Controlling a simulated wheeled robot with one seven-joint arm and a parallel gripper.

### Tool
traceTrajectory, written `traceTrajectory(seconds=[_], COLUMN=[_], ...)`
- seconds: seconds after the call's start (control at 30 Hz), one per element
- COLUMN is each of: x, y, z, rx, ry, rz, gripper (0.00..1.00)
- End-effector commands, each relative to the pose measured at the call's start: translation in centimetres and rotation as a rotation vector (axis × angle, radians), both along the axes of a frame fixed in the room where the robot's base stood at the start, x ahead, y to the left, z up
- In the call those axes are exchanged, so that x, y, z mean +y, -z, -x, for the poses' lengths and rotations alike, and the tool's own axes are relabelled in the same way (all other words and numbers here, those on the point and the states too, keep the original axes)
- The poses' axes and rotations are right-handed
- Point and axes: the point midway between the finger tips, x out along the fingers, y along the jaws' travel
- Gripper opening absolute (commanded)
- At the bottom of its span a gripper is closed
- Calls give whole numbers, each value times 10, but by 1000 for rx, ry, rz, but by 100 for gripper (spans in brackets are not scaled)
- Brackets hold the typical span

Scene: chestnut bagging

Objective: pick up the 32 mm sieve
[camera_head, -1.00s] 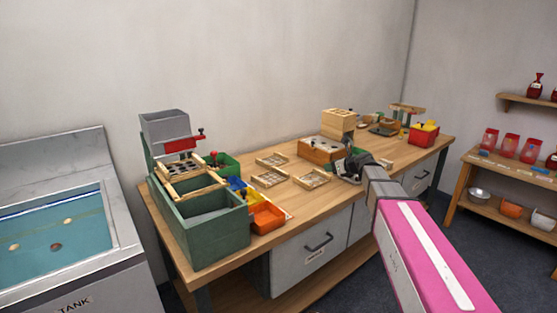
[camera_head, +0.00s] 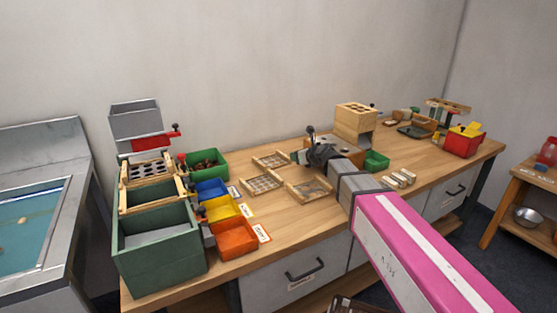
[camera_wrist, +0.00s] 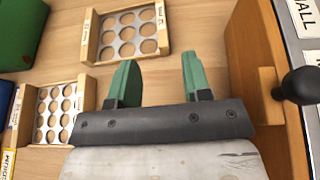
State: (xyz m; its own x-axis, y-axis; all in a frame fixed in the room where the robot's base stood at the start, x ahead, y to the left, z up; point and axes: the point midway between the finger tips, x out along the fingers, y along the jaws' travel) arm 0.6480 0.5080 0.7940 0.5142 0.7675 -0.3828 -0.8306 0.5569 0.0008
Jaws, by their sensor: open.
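Three wooden-framed sieves lie flat on the bench: a back one (camera_head: 270,160), a front-left one (camera_head: 262,183) and a front-right one (camera_head: 308,191). I cannot tell from the head view which is the 32 mm one. The wrist view shows a sieve with large round holes (camera_wrist: 90,38) at the top and one with smaller holes (camera_wrist: 88,97) at the left; their sizes are not readable. My gripper (camera_wrist: 158,72) has two green fingers spread apart with nothing between them, beside both sieves. In the head view my gripper (camera_head: 302,156) is partly hidden by my wrist.
A wooden box with a black knob (camera_wrist: 298,87) stands close to the right of my fingers. Green (camera_head: 208,163), blue (camera_head: 211,188), yellow (camera_head: 221,207) and orange (camera_head: 235,237) bins stand left of the sieves. A large green box (camera_head: 160,265) stands at the left end.

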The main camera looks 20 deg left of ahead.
Motion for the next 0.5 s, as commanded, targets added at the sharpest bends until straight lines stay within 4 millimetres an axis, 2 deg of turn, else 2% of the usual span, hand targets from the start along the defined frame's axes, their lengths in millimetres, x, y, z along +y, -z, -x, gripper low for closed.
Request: traceTrajectory(seconds=[0.17,0.5], x=[10,44], y=[3,21], z=[-4,-28], rx=[0,0], ry=[-1,-1], rz=[0,0], gripper=[45,45])
